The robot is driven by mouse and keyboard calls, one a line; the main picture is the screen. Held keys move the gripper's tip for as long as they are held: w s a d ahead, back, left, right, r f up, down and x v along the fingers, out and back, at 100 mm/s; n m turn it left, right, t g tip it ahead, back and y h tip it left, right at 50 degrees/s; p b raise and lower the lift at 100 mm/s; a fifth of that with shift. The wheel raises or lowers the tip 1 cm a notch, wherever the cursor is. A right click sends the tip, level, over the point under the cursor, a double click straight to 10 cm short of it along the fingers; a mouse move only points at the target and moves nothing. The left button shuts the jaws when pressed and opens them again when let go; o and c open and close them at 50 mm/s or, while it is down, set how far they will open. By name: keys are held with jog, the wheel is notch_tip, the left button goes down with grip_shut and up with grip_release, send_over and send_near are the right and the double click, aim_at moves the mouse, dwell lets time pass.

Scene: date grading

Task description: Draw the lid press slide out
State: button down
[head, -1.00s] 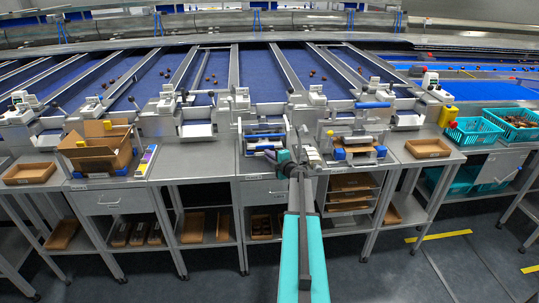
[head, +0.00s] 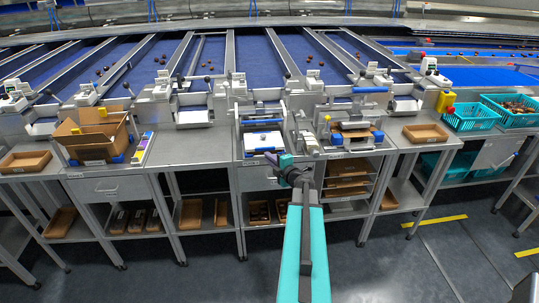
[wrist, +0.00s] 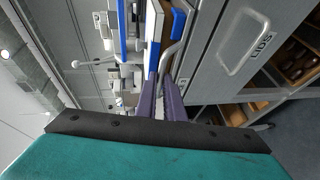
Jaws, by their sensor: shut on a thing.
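The lid press (head: 262,123) stands on the steel bench in the middle of the head view. Its slide (head: 263,142), a white plate with blue edges, shows at the front of the press; it also shows edge-on in the wrist view (wrist: 153,48). A curved grey handle (wrist: 172,50) runs along the slide's front. My gripper (head: 284,162) is at the bench's front edge, just below and right of the slide. In the wrist view its dark fingers (wrist: 161,100) are shut at the near end of the handle. The exact contact is partly hidden by the fingers.
A drawer marked LIDS (wrist: 245,45) lies beside the fingers, below the bench top. A second machine (head: 352,128) stands right of the press. An open carton (head: 92,137) is at left, and teal baskets (head: 473,115) at right. The floor before the bench is clear.

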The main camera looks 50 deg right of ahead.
jog(key=shift+s+a+f, duration=0.15)
jog(key=shift+s+a, duration=0.2)
jog(key=shift+f, duration=0.1)
jog(key=c, duration=1.9)
grip_release()
jog(key=shift+s+a+r, duration=0.1)
jog(key=shift+s+r, duration=0.05)
jog(key=shift+r, duration=0.05)
jog(key=shift+o, duration=0.2)
jog(key=p+v, duration=0.8)
jog(key=v, duration=0.5)
jog(key=shift+s, duration=0.3)
